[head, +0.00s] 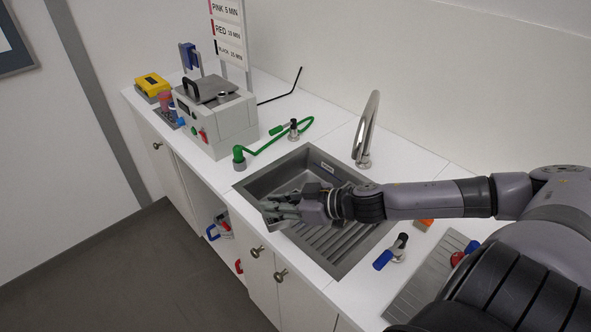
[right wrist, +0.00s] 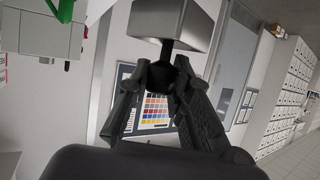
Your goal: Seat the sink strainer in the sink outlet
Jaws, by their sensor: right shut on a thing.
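My right gripper (head: 272,208) reaches in from the right over the front part of the grey sink (head: 345,262), its fingers pointing left. In the right wrist view the fingertips (right wrist: 168,62) close on a dark stem below a grey metal body, which I take for the sink strainer (right wrist: 172,22). The strainer's body sticks out past the fingertips, and it is hard to make out in the head view. The sink outlet cannot be seen; my gripper and arm cover part of the basin. My left gripper is not in view.
A tall curved tap (head: 366,130) stands behind the sink. A green hose (head: 270,145) lies left of it, near a grey machine (head: 225,122). A blue-handled item (head: 390,252) and an orange block (head: 424,224) are on the right counter. The ribbed drainer side is clear.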

